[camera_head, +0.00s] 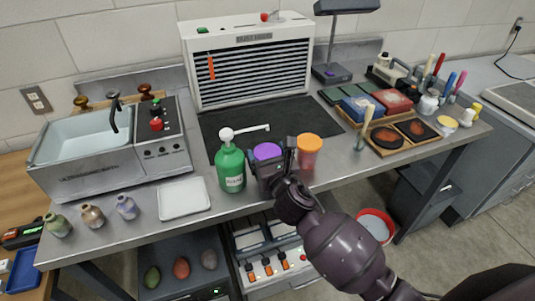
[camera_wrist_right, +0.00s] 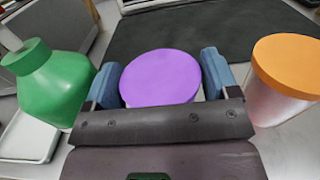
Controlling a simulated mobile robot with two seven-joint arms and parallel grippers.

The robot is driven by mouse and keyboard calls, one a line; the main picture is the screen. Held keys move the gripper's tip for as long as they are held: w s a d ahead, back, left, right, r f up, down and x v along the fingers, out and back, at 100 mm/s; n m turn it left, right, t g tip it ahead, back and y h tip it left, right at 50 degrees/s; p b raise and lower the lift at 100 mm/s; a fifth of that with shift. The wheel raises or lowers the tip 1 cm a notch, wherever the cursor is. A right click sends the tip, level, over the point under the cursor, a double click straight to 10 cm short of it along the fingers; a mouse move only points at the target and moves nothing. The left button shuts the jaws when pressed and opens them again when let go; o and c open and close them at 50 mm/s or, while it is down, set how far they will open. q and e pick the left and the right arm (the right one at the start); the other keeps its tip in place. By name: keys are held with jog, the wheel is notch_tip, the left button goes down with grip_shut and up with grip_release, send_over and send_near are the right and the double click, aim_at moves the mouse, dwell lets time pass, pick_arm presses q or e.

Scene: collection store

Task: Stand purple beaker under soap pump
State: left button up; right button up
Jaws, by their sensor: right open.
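The purple beaker (camera_head: 266,152) stands on the steel counter, just right of the soap pump; its round purple top (camera_wrist_right: 160,76) fills the middle of the right wrist view. The soap pump (camera_head: 230,168) is a green bottle with a white head, its spout pointing right, above the beaker in the head view. The green bottle (camera_wrist_right: 48,85) is at the left in the wrist view. My right gripper (camera_wrist_right: 160,85) is open, with one blue finger on each side of the beaker. Whether the fingers touch it is unclear. My left gripper is not in view.
An orange-topped jar (camera_head: 308,150) stands close right of the beaker. A white tray (camera_head: 184,198) lies left of the bottle, and a dark mat (camera_head: 285,112) lies behind. A sink (camera_head: 85,140) is at the left; a wooden tray (camera_head: 400,148) is at the right.

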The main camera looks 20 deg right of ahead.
jog(key=s, duration=1.2)
jog(key=shift+d, duration=0.2)
jog(key=s+d+f+m+g, duration=0.3)
jog(key=f+m, duration=0.7)
jog(key=m, duration=0.7)
jog(key=s+d+f+m+g, duration=0.3)
jog(key=s+d+f+m, duration=0.4)
jog(key=m, duration=1.1)
jog(key=s+f, duration=0.3)
jog(key=s, duration=0.2)
jog(key=shift+s+d+f+g+h, duration=0.15)
jog(key=shift+g+h, duration=0.15)
jog(key=shift+h, duration=0.1)
